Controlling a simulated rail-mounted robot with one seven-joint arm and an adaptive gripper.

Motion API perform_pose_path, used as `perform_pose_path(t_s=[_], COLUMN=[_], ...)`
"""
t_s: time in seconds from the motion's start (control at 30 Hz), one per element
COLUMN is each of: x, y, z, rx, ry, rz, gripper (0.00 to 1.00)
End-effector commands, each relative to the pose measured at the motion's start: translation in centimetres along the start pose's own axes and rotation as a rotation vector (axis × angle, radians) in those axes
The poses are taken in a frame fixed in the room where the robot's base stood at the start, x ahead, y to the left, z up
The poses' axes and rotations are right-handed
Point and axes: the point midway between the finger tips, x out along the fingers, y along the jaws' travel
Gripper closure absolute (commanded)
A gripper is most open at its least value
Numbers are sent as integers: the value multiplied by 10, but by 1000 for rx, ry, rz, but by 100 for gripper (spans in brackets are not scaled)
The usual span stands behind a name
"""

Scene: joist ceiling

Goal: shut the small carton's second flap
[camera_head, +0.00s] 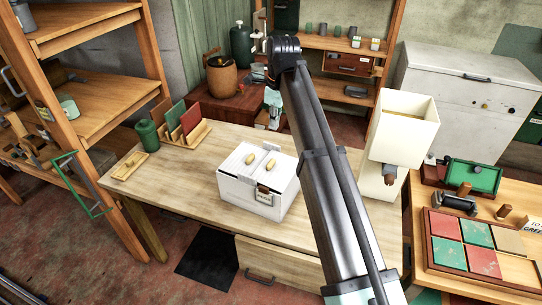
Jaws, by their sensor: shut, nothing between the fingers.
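The small carton (245,190) appears to be the white box on the wooden workbench, left of my arm. It has a label on its front and two tan pieces on its top. Its flaps are too small to tell apart clearly, so I cannot tell how far each is folded. My arm rises from the lower right and bends down at its far end. My gripper (270,122) is at that end, beyond the carton in the picture and apart from it. It looks small and partly dark; it is shut and holds nothing.
A tall cream box (408,128) with an open top stands right of my arm. A rack of coloured panels (185,128) and a green jar (147,136) are at the bench's left. The bench top (180,185) left of the carton is mostly clear.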

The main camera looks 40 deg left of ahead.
Motion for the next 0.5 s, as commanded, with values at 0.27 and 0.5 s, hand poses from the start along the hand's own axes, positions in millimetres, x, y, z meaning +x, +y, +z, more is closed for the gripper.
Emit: perform_pose_path(t_s=[0.27, 0.5], x=[14, 55], y=[3, 4], z=[-3, -4], rx=[62, 61], ry=[14, 15], rz=[11, 11], gripper=[100, 100])
